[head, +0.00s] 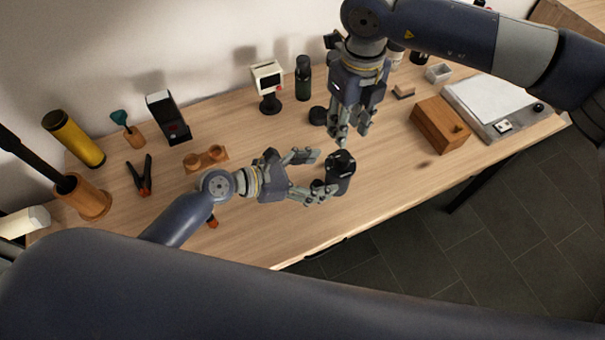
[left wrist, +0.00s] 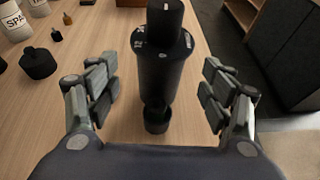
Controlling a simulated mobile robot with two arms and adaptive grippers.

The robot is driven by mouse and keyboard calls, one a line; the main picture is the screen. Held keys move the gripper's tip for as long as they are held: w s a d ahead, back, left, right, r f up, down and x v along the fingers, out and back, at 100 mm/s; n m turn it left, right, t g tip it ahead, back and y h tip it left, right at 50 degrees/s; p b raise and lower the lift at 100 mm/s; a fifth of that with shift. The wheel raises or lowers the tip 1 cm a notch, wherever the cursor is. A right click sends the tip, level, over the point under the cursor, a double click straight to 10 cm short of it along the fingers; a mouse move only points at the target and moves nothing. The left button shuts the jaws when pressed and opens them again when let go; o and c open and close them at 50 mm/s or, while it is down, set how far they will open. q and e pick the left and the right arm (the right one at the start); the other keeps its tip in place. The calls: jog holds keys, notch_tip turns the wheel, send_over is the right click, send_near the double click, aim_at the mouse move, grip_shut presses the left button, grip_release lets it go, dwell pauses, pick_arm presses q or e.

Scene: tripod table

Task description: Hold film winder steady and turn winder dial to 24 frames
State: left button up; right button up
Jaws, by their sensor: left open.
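The film winder (head: 343,183) is a black upright cylinder on the table, right of centre in the head view. In the left wrist view the winder (left wrist: 161,75) stands between my spread fingers, with clear gaps on both sides. Its top is a marked disc with a narrower round dial (left wrist: 165,18) bearing a white mark. My left gripper (head: 318,177) is open, reaching in from the left beside the winder. My right gripper (head: 351,137) points down just behind the winder's top, fingertips apart, with nothing seen between them. The dial's exact setting is not readable.
A wooden box (head: 439,125) and a light box (head: 490,105) stand to the right. A small black pot (head: 317,115) and a dark bottle (head: 303,78) stand behind. A wooden holder (head: 206,160) lies left. The table's front edge is close to the winder.

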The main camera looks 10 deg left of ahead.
aim_at(345, 154)
pick_arm(q)
jog(key=x, duration=0.6)
jog(key=shift+c, duration=0.4)
jog(key=c, duration=1.3)
jog(key=shift+o, duration=0.2)
pick_arm(e)
jog(key=o, duration=0.4)
jog(key=f, duration=1.1)
jog(key=shift+w+d, duration=0.15)
jog(key=shift+d, duration=0.05)
